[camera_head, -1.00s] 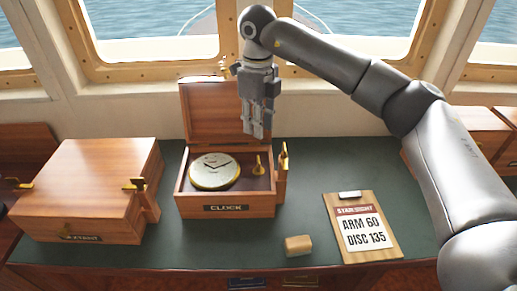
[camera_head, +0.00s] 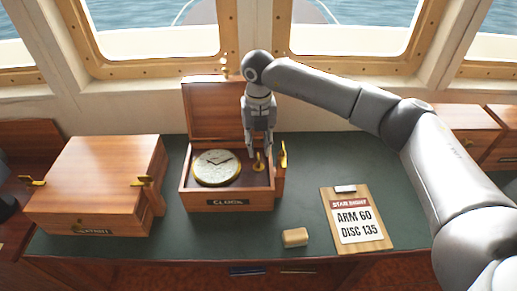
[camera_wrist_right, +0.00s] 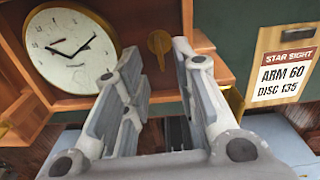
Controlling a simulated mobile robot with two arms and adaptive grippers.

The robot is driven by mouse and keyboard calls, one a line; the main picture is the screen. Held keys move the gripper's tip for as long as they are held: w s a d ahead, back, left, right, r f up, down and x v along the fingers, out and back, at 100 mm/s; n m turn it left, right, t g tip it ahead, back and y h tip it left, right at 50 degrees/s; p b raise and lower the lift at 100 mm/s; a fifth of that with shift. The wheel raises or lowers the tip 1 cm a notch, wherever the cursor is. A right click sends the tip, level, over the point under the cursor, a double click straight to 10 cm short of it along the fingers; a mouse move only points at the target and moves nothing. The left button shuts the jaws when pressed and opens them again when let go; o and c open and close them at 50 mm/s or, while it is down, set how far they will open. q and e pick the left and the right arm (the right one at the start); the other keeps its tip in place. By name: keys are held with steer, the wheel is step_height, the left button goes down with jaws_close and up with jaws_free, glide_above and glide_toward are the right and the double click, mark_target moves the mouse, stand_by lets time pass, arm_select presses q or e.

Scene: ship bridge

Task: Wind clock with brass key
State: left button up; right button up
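The clock (camera_head: 216,167) is a round white dial with a brass rim, lying in an open wooden box (camera_head: 228,202) labelled CLOCK. It also shows in the right wrist view (camera_wrist_right: 70,48). The brass key (camera_head: 258,162) stands in the same box, right of the dial; it appears in the right wrist view (camera_wrist_right: 159,43) beyond my fingers. My right gripper (camera_head: 260,153) points down over the box's right part, close to the key. In the wrist view its fingers (camera_wrist_right: 158,62) are apart with nothing seen between them. My left gripper is not in view.
A closed wooden box (camera_head: 95,180) stands at the left. A brass latch (camera_head: 283,155) rises at the clock box's right side. A wooden block (camera_head: 295,237) and a STAR SIGHT clipboard (camera_head: 357,220) lie on the green desktop (camera_head: 250,238). The raised lid (camera_head: 212,110) stands behind.

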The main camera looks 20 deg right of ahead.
mark_target(258, 156)
steer(key=shift+f+p, duration=0.5)
steer(key=shift+f, duration=1.5)
jaws_close()
